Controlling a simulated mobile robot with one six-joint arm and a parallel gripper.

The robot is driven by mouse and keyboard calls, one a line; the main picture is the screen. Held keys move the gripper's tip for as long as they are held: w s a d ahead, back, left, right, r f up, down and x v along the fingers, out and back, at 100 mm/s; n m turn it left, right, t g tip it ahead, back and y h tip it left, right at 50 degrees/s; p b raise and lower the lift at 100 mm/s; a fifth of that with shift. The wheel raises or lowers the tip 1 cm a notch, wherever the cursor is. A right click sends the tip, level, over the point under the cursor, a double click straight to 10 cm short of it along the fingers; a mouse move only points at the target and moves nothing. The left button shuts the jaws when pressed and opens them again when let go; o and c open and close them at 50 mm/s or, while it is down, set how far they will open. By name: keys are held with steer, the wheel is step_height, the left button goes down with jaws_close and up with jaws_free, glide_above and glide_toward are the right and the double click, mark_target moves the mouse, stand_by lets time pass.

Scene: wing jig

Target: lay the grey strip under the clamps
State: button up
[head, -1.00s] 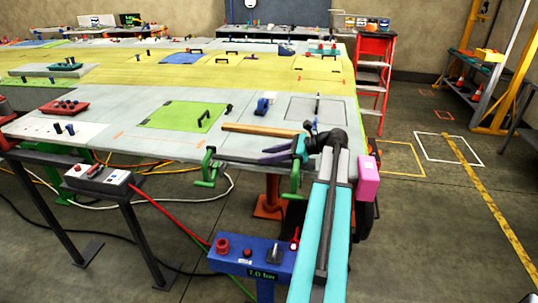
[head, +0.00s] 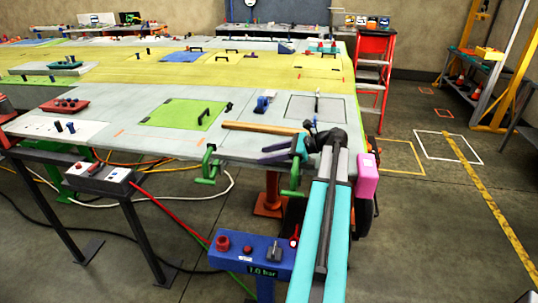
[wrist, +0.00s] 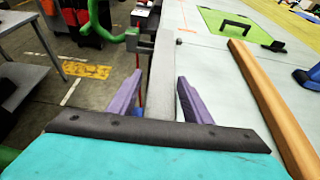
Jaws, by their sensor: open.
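My gripper (head: 268,154) is at the near edge of the wing panel (head: 245,105), its purple fingers apart. In the wrist view, my gripper (wrist: 159,80) has nothing clearly held between its fingertips. A grey band (wrist: 162,65) runs along the panel edge beyond the fingers; I cannot tell whether it is the grey strip or the panel's own edge. A green clamp (head: 207,167) hangs on the near edge left of my gripper, and it also shows in the wrist view (wrist: 115,32). Another green clamp (head: 292,181) is just below my gripper.
A long wooden bar (head: 264,127) lies on the panel close to my gripper. A blue device (head: 263,103) and a green plate (head: 182,113) with a black handle lie farther in. A blue control box (head: 252,253) with a pressure display stands below the edge.

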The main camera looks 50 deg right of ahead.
steer(key=shift+d+f, duration=0.15)
steer(key=shift+d, duration=0.1)
steer(key=shift+w+d+r, duration=0.15)
steer(key=shift+r, duration=0.25)
steer(key=b+v, duration=0.3)
steer(key=v, duration=0.9)
steer(key=shift+r+b, duration=0.2)
steer(key=shift+b, duration=0.2)
steer(key=shift+w, duration=0.15)
